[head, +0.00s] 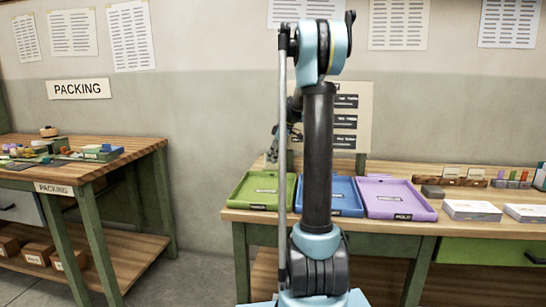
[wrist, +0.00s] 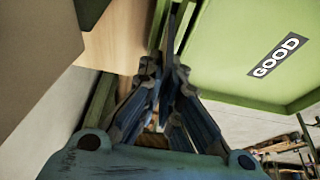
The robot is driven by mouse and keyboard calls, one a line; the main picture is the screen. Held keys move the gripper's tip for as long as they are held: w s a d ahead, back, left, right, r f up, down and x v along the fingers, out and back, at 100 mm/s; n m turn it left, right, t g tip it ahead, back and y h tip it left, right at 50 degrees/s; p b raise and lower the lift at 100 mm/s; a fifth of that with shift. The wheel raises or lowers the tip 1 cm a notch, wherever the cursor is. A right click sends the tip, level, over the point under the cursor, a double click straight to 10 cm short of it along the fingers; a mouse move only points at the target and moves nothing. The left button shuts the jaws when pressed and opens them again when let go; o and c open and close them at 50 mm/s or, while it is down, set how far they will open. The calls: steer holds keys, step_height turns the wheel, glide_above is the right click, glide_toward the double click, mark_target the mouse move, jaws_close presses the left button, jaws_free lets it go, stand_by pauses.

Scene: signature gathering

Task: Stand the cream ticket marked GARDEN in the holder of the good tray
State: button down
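The good tray is the green tray (head: 237,191), left of the blue and purple trays on the right-hand table. Its GOOD label (wrist: 280,54) reads clearly in the wrist view, on the green wall. My gripper (head: 272,150) is over the back of this tray in the head view, partly behind my arm. In the wrist view its fingers (wrist: 166,72) come close together beside the tray. A thin dark strip lies past their tips; I cannot tell whether they grip anything. Small cream cards (head: 452,171) stand in brown blocks at the back right; their words are unreadable. The tray's holder is not clear.
The blue tray (head: 345,197) and purple tray (head: 398,208) sit beside the green one. White boxes (head: 471,211) and coloured upright pieces (head: 513,176) are farther right. An information board (head: 352,112) stands behind the trays. The packing table (head: 88,166) is at left.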

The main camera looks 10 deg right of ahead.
mark_target(268, 166)
steer(key=shift+f, duration=1.25)
steer(key=c, duration=1.7)
jaws_free()
